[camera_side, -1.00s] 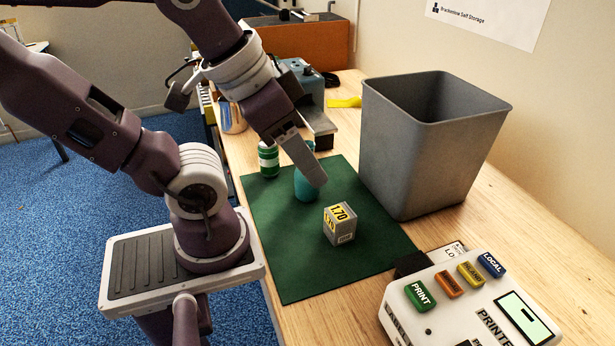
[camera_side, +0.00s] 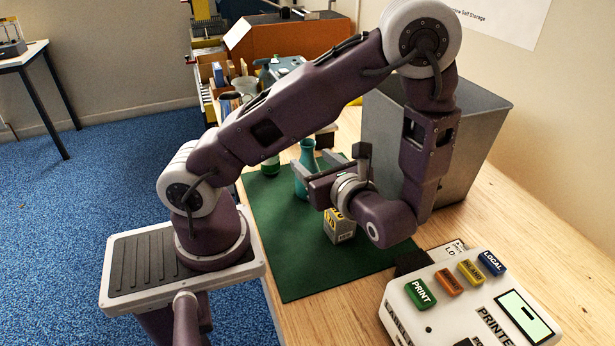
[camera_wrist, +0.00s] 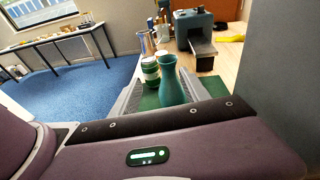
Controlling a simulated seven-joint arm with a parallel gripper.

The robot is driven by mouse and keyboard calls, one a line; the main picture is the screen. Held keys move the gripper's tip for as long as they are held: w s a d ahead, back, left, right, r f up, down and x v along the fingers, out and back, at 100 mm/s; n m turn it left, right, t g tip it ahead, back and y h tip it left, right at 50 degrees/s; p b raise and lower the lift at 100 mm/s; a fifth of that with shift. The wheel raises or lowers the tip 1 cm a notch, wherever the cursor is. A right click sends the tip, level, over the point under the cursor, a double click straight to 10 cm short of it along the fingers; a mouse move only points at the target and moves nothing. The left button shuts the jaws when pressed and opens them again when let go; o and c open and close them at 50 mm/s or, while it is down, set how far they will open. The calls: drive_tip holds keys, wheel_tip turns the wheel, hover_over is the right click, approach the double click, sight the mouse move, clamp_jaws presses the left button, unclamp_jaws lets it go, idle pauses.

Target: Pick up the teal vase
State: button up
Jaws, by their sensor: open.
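The teal vase (camera_side: 306,155) stands upright on the green mat (camera_side: 285,277), with a narrow neck and a wider body. My gripper (camera_side: 311,163) is open and low over the mat, lying roughly level, with its fingers pointing at the vase. In the wrist view the vase (camera_wrist: 170,82) shows between the two spread fingers (camera_wrist: 172,88), and its lower part is hidden by my gripper's body. I see no finger pressed on it. How deep it stands between the fingers I cannot tell.
A green jar (camera_side: 269,167) stands close behind the vase, left of it in the wrist view (camera_wrist: 150,71). A grey price-marked box (camera_side: 338,229) sits under my wrist. A tall grey bin (camera_side: 475,130) stands right of the mat, and a label printer (camera_side: 440,318) in front.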

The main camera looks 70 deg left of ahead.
sight(310, 152)
drive_tip(key=shift+w+f+m+t+y, duration=0.3)
drive_tip(key=shift+w+f+m+t, duration=0.15)
drive_tip(key=shift+m, duration=0.25)
drive_tip(key=shift+w+a, duration=0.1)
drive_tip(key=shift+a, duration=0.2)
drive_tip(key=a, duration=0.6)
drive_tip(key=shift+a+f, duration=0.25)
drive_tip(key=shift+a, duration=0.1)
clamp_jaws()
